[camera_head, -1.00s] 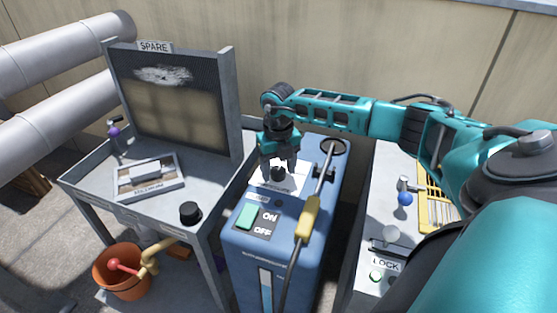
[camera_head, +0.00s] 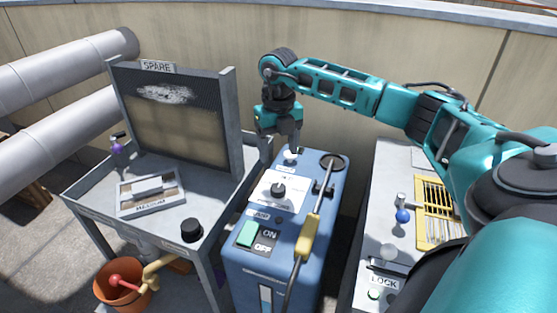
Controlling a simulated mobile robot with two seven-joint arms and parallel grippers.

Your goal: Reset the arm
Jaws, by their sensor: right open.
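My right gripper (camera_head: 280,148) is open and empty. It hangs in the upper middle of the head view, at the far end of the blue machine (camera_head: 235,262), with its fingers pointing down. A black knob (camera_head: 278,189) on a white label plate sits on the machine's top, nearer to me than the gripper and apart from it. My right arm reaches across from the right edge, bent at the wrist. My left gripper is not in view.
A yellow-gripped wand (camera_head: 308,234) lies along the machine's right side. A green ON/OFF switch (camera_head: 247,234) is at its front. A grey cart (camera_head: 85,190) with a SPARE panel (camera_head: 180,120) stands left. A bench with a LOCK label (camera_head: 383,282) stands right. An orange bucket (camera_head: 125,290) is on the floor.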

